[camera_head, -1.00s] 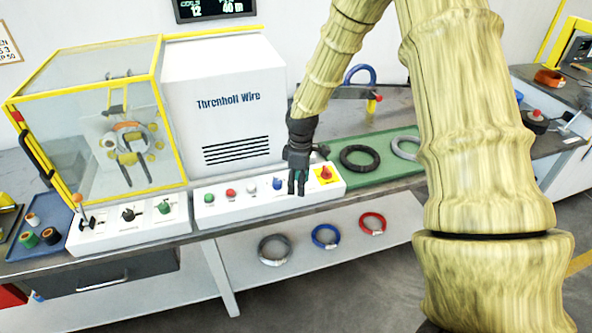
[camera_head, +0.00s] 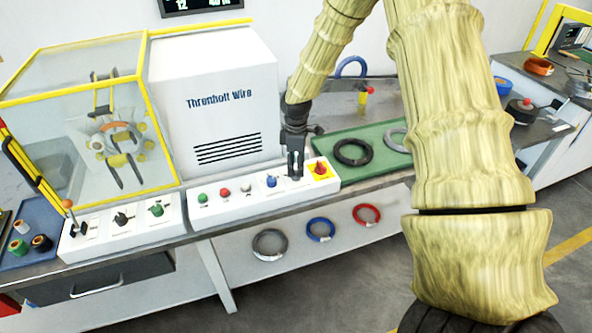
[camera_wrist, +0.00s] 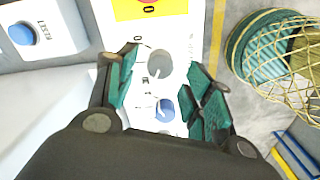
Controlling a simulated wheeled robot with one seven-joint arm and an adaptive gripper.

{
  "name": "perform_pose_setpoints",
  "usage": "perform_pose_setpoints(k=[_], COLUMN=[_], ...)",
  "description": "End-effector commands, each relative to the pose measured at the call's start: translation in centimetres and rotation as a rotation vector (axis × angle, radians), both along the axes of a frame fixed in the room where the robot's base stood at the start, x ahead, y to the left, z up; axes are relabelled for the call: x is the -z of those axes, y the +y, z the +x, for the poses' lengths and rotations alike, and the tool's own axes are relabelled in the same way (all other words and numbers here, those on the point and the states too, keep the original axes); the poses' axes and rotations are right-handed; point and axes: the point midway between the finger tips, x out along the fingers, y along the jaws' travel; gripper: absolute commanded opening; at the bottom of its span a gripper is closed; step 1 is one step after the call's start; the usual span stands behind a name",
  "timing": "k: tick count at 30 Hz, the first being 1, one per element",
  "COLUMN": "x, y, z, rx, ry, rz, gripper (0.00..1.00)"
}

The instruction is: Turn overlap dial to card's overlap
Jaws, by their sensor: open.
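The white control panel (camera_head: 225,212) in front of the Threnholt Wire machine carries a row of green, red, white and blue controls (camera_head: 271,181), and a red stop button on yellow (camera_head: 320,168). My gripper (camera_head: 295,172) points down over the panel between the blue control and the stop button. In the wrist view my gripper (camera_wrist: 163,95) is open, its teal-padded fingers on either side of a grey round dial (camera_wrist: 159,64) and a blue knob (camera_wrist: 165,109). I cannot tell whether the fingers touch the dial. The overlap label and the card's value are not readable.
Another white panel (camera_head: 98,238) at left holds a lever and dark and green knobs. A green mat (camera_head: 345,175) with coils lies right of the panel. Coils hang below the bench. A wire basket (camera_wrist: 285,55) shows at right in the wrist view.

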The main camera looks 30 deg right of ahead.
Motion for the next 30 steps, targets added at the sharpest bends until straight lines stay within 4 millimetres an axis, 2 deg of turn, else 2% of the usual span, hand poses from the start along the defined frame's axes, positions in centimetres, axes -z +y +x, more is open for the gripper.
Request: perform_pose_setpoints(k=[6, 10, 23, 30], x=[2.3, 3.1, 3.7, 3.6], y=[0.0, 0.0, 0.0, 0.0], z=[0.0, 0.0, 0.0, 0.0], rx=[-0.001, 0.000, 0.000, 0.000], ry=[0.001, -0.001, -0.001, -0.001], rz=[0.000, -0.001, -0.001, -0.001], gripper=[0.51, 0.51, 0.51, 0.08])
